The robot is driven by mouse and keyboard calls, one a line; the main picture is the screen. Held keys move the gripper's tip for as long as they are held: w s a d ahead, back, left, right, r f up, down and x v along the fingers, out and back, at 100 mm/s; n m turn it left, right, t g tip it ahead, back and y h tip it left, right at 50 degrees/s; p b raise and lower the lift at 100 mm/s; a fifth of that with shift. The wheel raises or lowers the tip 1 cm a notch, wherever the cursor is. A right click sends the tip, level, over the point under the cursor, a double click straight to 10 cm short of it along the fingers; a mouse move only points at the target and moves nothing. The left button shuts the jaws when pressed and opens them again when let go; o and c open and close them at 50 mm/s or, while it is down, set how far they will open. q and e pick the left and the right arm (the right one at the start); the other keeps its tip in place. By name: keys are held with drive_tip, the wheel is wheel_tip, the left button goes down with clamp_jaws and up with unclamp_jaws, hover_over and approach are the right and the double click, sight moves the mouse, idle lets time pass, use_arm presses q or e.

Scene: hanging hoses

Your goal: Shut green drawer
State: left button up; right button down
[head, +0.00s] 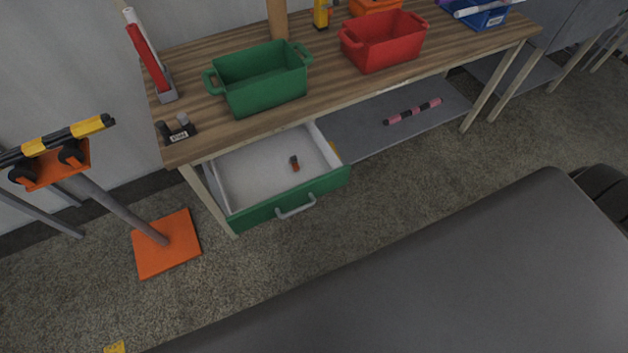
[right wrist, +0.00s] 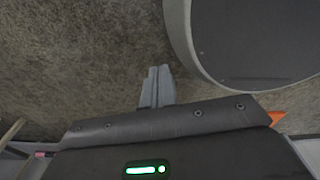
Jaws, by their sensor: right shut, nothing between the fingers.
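The green drawer (head: 330,184) hangs open under the left end of the wooden table in the head view. Its green front has a grey bar handle (head: 296,208), and its pale inside holds one small orange and dark object (head: 294,163). Neither gripper shows in the head view. In the right wrist view my right gripper (right wrist: 157,73) has its grey fingers together, with nothing between them, over the speckled floor. The drawer front is not seen in that view. My left gripper is out of sight.
The table (head: 205,125) carries a green bin (head: 262,92), a red bin (head: 385,50) and a blue bin (head: 488,18). A stand with an orange foot (head: 160,262) is left of the drawer. A grey lower shelf (head: 430,125) lies right of it. Floor before the drawer is clear.

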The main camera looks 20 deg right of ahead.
sight(319, 182)
drive_tip(key=w+d+r+n+t+b, duration=0.1)
drive_tip(key=w+d+n+t+b, duration=0.25)
drive_tip(key=w+d, duration=0.4)
drive_tip(key=w+d+r+n+t+b, duration=0.1)
drive_tip(key=w+d+n+t+b, duration=0.25)
drive_tip(key=w, duration=0.75)
drive_tip(key=w+d+r+n+t+y+b, duration=0.35)
drive_tip(key=w+r+n+b, duration=0.2)
drive_tip(key=w+r, duration=0.45)
drive_tip(key=w+a+r+n+y+b, duration=0.1)
drive_tip(key=a+r+n+y+b, duration=0.4)
drive_tip(key=r, duration=0.3)
drive_tip(key=w+a+r+n+y+b, duration=0.2)
drive_tip(key=a+r+n+y, duration=0.3)
drive_tip(key=r+n, duration=0.35)
drive_tip(key=shift+m, duration=0.4)
drive_tip(key=x, duration=0.4)
drive_tip(key=w+d+x, duration=0.1)
drive_tip(key=x, duration=0.2)
drive_tip(key=p+x, duration=0.1)
drive_tip(key=x, duration=0.3)
drive_tip(key=shift+w+r, duration=0.15)
drive_tip(key=shift+w, duration=0.75)
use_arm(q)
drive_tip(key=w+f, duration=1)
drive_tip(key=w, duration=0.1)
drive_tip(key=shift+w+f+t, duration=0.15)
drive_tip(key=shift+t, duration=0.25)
use_arm(e)
drive_tip(key=shift+w, duration=0.2)
